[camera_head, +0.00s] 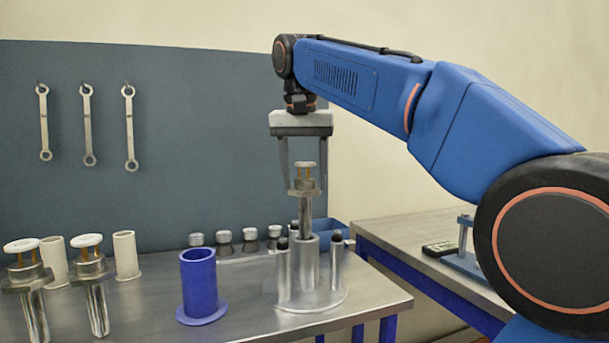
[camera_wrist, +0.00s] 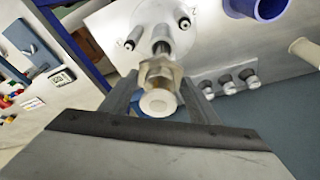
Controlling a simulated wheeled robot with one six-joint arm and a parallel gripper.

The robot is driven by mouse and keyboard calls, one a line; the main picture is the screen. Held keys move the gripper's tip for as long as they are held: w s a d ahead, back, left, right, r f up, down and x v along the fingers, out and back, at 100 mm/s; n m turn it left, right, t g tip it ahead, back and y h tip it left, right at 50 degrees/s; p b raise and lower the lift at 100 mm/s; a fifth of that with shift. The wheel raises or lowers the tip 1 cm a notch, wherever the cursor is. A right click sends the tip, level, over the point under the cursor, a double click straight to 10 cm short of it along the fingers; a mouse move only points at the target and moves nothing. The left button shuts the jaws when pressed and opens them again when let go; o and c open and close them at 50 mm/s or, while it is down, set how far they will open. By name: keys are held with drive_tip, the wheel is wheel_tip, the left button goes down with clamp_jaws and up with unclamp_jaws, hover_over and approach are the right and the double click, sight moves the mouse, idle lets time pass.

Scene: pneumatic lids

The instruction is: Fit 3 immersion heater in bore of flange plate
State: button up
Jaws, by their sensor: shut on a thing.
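In the head view my gripper (camera_head: 304,188) is shut on an immersion heater (camera_head: 304,208) with a brass hex collar and pale cap. The heater is upright above the flange plate (camera_head: 328,304), its rod lined up over the central sleeve (camera_head: 304,262). I cannot tell whether the rod tip is inside the bore. In the wrist view the heater's cap and hex (camera_wrist: 159,76) sit between my fingers (camera_wrist: 160,100), the rod pointing toward the flange plate (camera_wrist: 101,22). Two more heaters (camera_head: 97,300) (camera_head: 31,297) stand tilted at the left.
Two dark-tipped posts (camera_head: 336,262) (camera_head: 283,268) flank the central sleeve. A blue flanged sleeve (camera_head: 199,282) stands left of the plate, with cream sleeves (camera_head: 126,255) (camera_head: 54,262) farther left. Several black-and-metal knobs (camera_head: 223,243) line the back. The bench front between blue sleeve and plate is clear.

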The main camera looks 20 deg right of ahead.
sight(303, 191)
drive_tip(key=shift+s+a+f+x, duration=0.1)
drive_tip(key=shift+s+a+x, duration=0.2)
drive_tip(key=shift+x, duration=1.3)
drive_tip(key=shift+s+a+f+x, duration=0.1)
drive_tip(key=shift+s+x, duration=0.25)
drive_tip(key=shift+x, duration=1.3)
drive_tip(key=shift+s+a+f+x, duration=0.1)
drive_tip(key=shift+s+a+x, duration=0.2)
drive_tip(key=shift+x, duration=1.3)
idle(1.0)
drive_tip(key=o, duration=1.2)
drive_tip(key=shift+s+d, duration=0.1)
drive_tip(key=shift+v, duration=3.5)
